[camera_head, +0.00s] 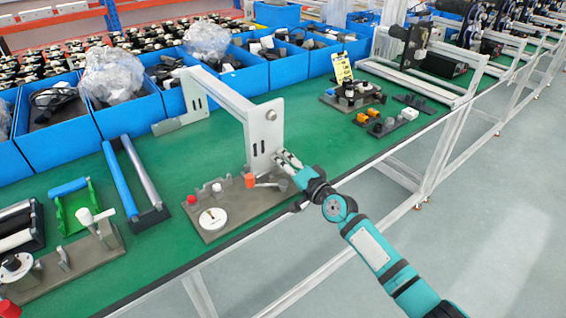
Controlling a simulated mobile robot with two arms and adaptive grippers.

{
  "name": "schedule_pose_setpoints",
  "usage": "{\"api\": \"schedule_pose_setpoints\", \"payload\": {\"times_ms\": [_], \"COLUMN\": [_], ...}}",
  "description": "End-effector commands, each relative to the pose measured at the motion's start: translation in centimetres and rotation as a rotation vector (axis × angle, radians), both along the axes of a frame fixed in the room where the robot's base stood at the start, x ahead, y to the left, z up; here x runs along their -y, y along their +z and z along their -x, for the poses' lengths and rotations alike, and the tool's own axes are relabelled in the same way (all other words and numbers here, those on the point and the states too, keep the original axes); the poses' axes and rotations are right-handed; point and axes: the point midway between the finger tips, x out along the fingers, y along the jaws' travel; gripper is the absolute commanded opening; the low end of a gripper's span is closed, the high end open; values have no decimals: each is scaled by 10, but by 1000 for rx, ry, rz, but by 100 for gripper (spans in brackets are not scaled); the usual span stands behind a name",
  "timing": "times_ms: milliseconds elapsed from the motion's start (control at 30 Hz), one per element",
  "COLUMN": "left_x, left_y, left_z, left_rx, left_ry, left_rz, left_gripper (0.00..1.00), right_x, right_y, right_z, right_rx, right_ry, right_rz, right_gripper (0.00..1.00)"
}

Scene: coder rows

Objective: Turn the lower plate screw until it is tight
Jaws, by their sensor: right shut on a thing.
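A white bracket (222,97) spans the green bench, and its upright plate (264,121) has a small hole near the top and slots lower down. My right gripper (279,157) reaches in from the lower right, with its fingertips at the lower right edge of the plate. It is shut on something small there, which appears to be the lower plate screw. The screw itself is hidden by the fingers, so I cannot tell how far in it sits. My left gripper is not in view.
Blue bins (60,138) line the back.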

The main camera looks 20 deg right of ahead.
Motion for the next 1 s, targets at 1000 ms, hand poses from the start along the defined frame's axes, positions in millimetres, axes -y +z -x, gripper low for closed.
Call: {"api": "schedule_pose_setpoints", "payload": {"times_ms": [1000], "left_x": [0], "left_y": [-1], "left_z": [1], "left_rx": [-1], "left_ry": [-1], "left_rz": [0], "left_gripper": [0], "right_x": [0], "right_y": [-5], "right_z": [1], "right_rx": [-90], "right_ry": [1], "right_rz": [-222], "right_gripper": [0]}}
